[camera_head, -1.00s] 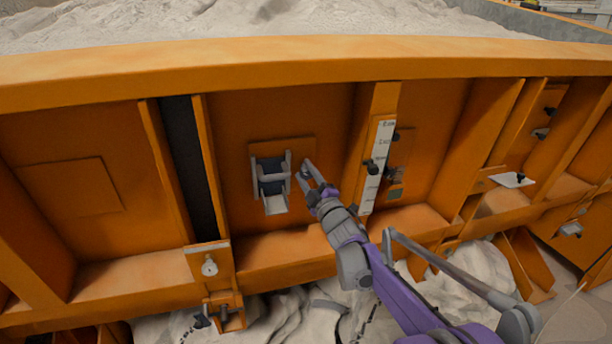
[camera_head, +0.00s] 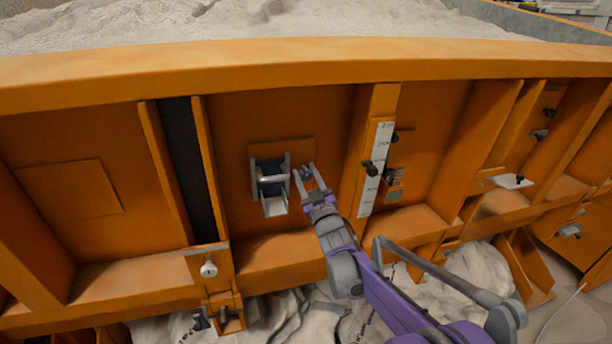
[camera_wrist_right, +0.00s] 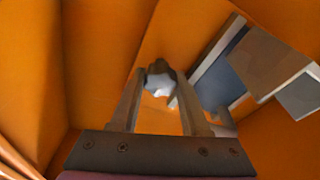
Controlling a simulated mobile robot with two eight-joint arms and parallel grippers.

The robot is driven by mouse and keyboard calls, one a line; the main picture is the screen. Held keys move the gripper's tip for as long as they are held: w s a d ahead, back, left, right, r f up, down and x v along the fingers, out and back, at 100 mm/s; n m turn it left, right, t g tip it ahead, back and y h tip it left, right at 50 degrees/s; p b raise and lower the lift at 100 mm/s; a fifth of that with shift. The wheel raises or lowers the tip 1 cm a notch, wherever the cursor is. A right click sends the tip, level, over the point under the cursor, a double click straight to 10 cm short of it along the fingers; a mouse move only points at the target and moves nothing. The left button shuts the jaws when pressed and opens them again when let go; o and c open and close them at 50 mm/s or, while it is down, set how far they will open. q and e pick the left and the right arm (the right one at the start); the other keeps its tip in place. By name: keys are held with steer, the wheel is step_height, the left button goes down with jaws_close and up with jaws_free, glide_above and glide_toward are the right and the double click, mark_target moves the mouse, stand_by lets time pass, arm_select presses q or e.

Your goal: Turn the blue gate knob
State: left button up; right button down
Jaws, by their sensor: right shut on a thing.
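The gate (camera_head: 272,188) is a small dark-blue panel in a grey frame with a pale chute below it, on the orange side wall. It also shows in the right wrist view (camera_wrist_right: 222,80). The gate knob (camera_head: 306,173) is a small rounded knob just right of the frame, looking grey-blue here. My right gripper (camera_head: 308,171) reaches up from below, its two fingers shut on the knob. In the right wrist view the knob (camera_wrist_right: 160,80) sits between the fingertips, its front pale and its rim dark. My left gripper is not in view.
The orange sandbed wall has upright ribs and a thick top rim (camera_head: 300,62). A white scale strip (camera_head: 376,168) and black knobs are right of my gripper. A latch bracket (camera_head: 209,268) is at lower left. Pale sand lies beneath.

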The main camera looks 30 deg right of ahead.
steer(key=shift+m, duration=0.3)
steer(key=shift+c, duration=1.9)
jaws_free()
steer(key=b+v, duration=0.1)
steer(key=v, duration=0.9)
steer(key=shift+s+f, duration=0.2)
steer(key=shift+s, duration=0.15)
steer(key=shift+a, duration=0.15)
